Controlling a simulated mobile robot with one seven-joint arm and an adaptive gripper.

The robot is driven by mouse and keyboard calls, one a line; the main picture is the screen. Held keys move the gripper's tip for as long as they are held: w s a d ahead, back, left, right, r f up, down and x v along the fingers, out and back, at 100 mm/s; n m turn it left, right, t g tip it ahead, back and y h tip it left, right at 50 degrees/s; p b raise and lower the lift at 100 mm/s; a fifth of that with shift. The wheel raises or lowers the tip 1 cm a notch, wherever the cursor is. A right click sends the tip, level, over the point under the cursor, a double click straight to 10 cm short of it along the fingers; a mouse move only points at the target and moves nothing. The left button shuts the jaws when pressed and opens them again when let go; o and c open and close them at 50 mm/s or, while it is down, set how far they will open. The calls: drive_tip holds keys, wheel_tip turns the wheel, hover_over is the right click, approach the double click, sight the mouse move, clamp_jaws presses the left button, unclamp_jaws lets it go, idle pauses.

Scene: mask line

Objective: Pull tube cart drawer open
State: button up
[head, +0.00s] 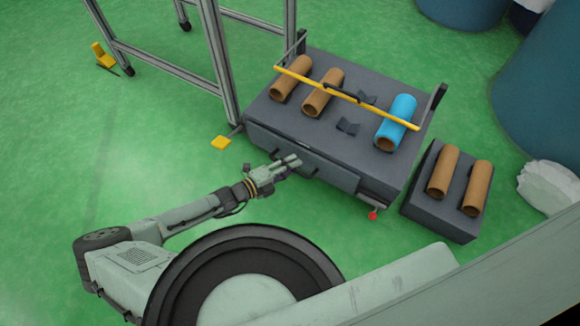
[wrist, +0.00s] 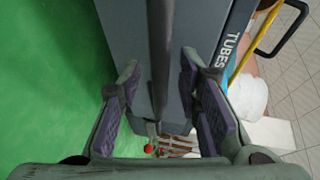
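The grey tube cart (head: 352,83) stands right of centre in the head view, with its drawer front (head: 335,177) on the side facing me. My gripper (head: 293,160) is at the drawer front, near its left part. In the wrist view, my gripper (wrist: 158,78) is open, with one finger on each side of a dark bar-shaped drawer handle (wrist: 160,45). Gaps show between the bar and both fingers. In the head view my gripper covers part of the handle.
Brown tubes (head: 323,92) and one blue tube (head: 396,122) lie on the cart under a yellow bar (head: 345,95). A dark box (head: 437,215) with two brown tubes stands at right. A metal frame (head: 217,55) stands behind left.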

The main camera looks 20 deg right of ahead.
clamp_jaws()
idle(0.7)
